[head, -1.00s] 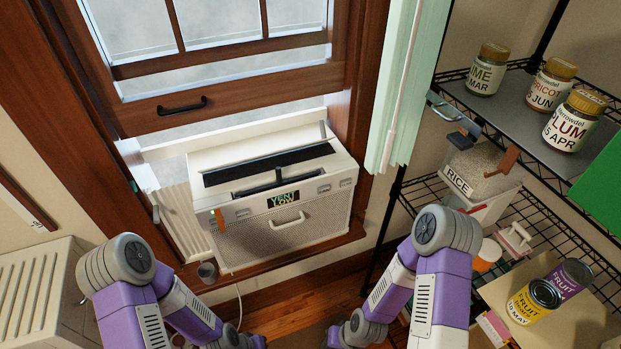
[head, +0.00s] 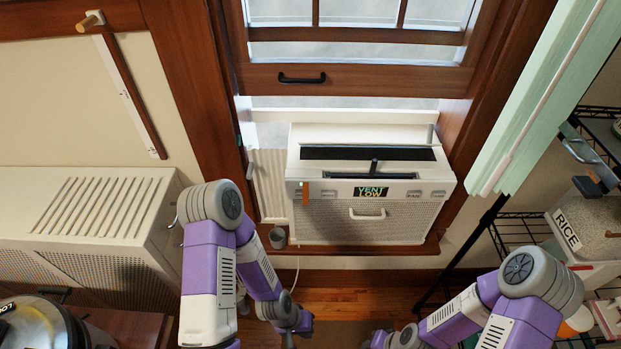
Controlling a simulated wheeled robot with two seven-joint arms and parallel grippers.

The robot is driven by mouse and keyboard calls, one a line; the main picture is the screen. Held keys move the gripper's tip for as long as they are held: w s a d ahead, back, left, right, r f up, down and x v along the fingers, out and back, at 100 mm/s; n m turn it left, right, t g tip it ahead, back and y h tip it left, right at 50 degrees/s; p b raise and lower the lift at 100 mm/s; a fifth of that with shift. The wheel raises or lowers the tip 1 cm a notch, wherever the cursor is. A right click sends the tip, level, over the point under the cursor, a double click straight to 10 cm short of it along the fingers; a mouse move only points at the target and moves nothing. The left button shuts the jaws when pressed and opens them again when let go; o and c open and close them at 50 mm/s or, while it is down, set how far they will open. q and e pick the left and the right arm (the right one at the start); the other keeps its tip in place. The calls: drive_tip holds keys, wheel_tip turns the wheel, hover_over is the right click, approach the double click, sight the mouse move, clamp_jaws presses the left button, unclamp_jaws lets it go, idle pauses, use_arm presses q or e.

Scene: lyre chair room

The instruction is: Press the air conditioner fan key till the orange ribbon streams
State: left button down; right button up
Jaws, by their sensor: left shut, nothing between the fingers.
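The white air conditioner (head: 375,222) sits in the window opening on the wooden sill. The orange ribbon (head: 305,193) hangs down at the unit's front left corner. A small green spot shows at its top. My left gripper (head: 290,335) is low at the bottom edge, below and in front of the unit, apart from it. It is shut and empty. My right arm comes in at lower right; its gripper is below the picture's edge.
A white slatted cabinet (head: 75,215) stands at left, with a pot (head: 40,322) below it. A green curtain (head: 540,95) and a wire shelf with a rice bin (head: 585,228) are at right. The space before the unit is clear.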

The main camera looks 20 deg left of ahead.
clamp_jaws()
idle(1.6)
